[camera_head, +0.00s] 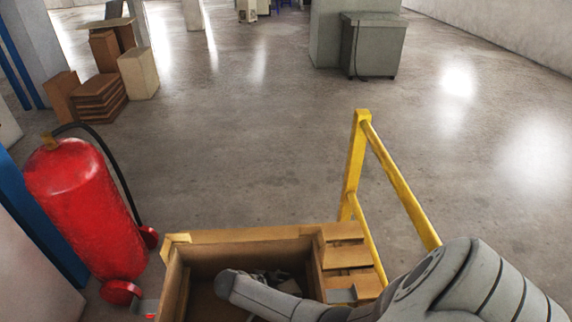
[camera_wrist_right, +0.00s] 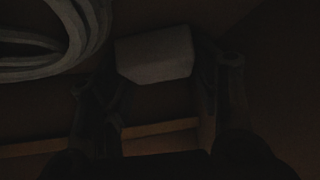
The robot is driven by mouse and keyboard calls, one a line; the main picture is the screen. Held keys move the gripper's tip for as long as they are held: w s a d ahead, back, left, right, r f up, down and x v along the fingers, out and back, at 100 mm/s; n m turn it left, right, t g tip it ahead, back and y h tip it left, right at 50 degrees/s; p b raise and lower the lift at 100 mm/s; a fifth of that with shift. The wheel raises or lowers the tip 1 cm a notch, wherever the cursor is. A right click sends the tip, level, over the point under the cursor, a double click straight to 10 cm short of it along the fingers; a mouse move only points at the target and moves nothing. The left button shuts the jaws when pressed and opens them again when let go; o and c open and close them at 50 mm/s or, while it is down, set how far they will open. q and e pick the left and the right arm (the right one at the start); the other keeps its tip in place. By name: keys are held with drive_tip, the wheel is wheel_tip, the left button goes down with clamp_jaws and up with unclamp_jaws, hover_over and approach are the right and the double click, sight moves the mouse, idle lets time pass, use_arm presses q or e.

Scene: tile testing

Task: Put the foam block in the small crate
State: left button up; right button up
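A pale grey block (camera_wrist_right: 155,55), which looks like the foam block, shows in the dark right wrist view. My right gripper (camera_wrist_right: 160,75) has one finger on each side of it; whether the fingers press on it is too dark to tell. In the head view my right arm reaches from the lower right into a deep wooden crate (camera_head: 245,235), and its gripper is mostly hidden below the arm. I cannot tell whether this is the small crate. My left gripper does not show.
A coil of grey hose or cable (camera_wrist_right: 45,45) lies left of the block. A slatted wooden ledge (camera_head: 346,256) and a yellow rail (camera_head: 398,185) stand right of the crate. A red fire extinguisher (camera_head: 85,205) is at left.

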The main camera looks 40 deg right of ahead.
drive_tip(key=shift+o, duration=1.2)
drive_tip(key=shift+r, duration=0.3)
drive_tip(key=b+v, duration=0.1)
drive_tip(key=v, duration=1.1)
drive_tip(key=shift+f, duration=0.2)
